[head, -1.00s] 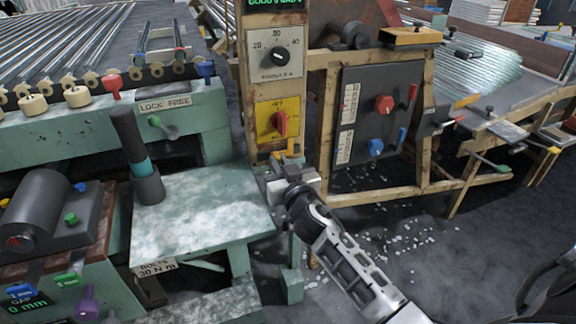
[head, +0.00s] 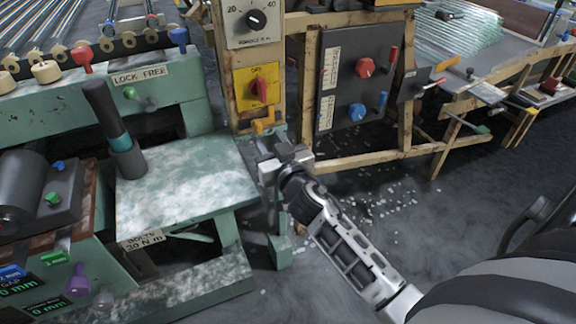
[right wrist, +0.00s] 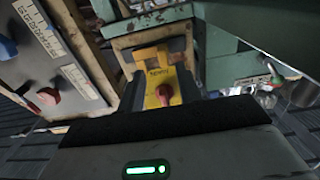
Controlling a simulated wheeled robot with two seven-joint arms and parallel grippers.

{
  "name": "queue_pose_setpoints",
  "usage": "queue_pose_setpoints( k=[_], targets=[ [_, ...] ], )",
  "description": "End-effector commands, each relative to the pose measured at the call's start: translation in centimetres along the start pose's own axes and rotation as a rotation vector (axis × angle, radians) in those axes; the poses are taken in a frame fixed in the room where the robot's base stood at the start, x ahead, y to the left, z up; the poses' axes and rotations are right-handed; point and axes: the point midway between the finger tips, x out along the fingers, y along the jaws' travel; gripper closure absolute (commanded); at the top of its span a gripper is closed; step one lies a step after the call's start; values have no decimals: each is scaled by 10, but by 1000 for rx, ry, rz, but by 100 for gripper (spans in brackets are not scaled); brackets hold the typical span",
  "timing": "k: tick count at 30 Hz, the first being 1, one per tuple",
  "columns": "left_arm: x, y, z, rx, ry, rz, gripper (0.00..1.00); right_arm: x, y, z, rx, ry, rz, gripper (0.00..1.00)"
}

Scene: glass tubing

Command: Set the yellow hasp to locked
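A small yellow-orange tab (head: 263,127), which looks like the hasp, sits on the wooden post below a yellow panel with a red knob (head: 261,88). Its set position is too small to tell. In the right wrist view the yellow tab (right wrist: 151,57) lies just beyond the red knob (right wrist: 162,94). My right gripper (head: 268,160) is just below the tab in the head view, apart from it as far as I can tell. Its fingers look open, with the yellow panel showing between them in the wrist view, and nothing is held. My left gripper is out of view.
A green bench (head: 185,185) stands to the left, with a dark upright cylinder (head: 112,130) on it. A dark panel with red and blue knobs (head: 352,90) is to the right in a wooden frame. Debris-strewn floor (head: 385,205) lies below.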

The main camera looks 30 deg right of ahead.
Motion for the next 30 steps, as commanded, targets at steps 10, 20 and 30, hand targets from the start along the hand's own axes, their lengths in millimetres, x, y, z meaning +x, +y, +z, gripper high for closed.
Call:
queue_pose_setpoints(
  k=[10,20,30],
  targets=[
    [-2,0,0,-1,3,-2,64,-85,1,2,2,-5,4,65],
    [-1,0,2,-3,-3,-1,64,-117,1,0,-2,-2,3,65],
    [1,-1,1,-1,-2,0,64,-118,1,0,-2,-1,3,65]
  ],
)
